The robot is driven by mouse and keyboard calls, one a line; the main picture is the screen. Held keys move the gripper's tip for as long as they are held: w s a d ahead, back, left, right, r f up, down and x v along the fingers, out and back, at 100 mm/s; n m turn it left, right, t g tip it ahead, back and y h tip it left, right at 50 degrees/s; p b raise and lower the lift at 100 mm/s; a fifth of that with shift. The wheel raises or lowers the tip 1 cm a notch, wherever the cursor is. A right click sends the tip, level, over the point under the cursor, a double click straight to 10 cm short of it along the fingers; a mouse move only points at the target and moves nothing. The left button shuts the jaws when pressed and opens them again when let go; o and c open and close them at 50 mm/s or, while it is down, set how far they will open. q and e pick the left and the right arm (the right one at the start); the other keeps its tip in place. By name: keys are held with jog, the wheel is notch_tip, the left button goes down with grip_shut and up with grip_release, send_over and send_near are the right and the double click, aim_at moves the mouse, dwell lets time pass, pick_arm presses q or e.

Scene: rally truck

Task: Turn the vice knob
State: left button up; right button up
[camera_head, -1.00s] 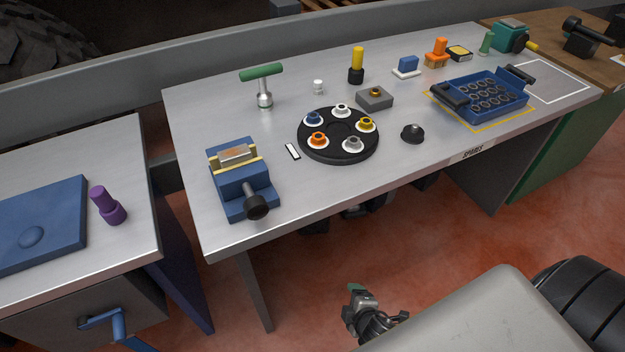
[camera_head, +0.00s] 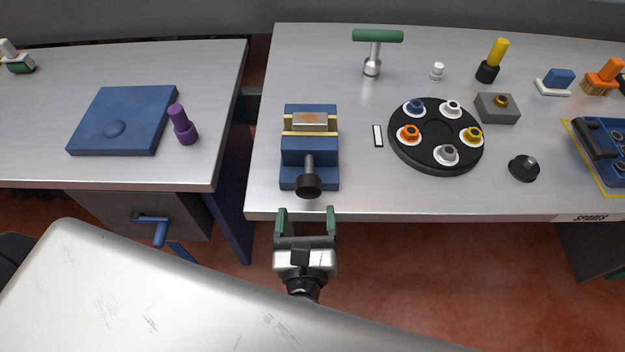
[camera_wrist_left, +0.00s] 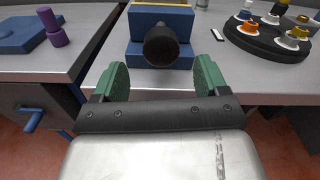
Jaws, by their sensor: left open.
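The blue vice (camera_head: 309,150) stands near the front left of the grey workbench, with a metal block between its yellow-edged jaws. Its black knob (camera_head: 308,186) sticks out at the front, toward me. My left gripper (camera_head: 306,222) is open and empty, with green finger pads, just in front of the knob and the bench's front edge. In the left wrist view the knob (camera_wrist_left: 161,44) lies ahead, centred between the fingers and beyond their tips. The fingers do not touch it. My right gripper is not in view.
A round black tray (camera_head: 437,158) with coloured-centred parts stands right of the vice. A green-handled T tool (camera_head: 377,50) stands behind it. A second bench on the left holds a blue plate (camera_head: 140,107) and a purple object (camera_head: 182,125). A gap separates the benches.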

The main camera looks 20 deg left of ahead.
aim_at(308, 192)
pick_arm(q)
jog(key=p+x, duration=0.1)
jog(key=x, duration=0.5)
jog(key=shift+w+f, duration=0.1)
jog(key=shift+w, duration=0.05)
jog(key=shift+c, duration=0.3)
jog(key=c, duration=0.9)
jog(key=shift+o, duration=0.2)
jog(key=shift+p, duration=0.35)
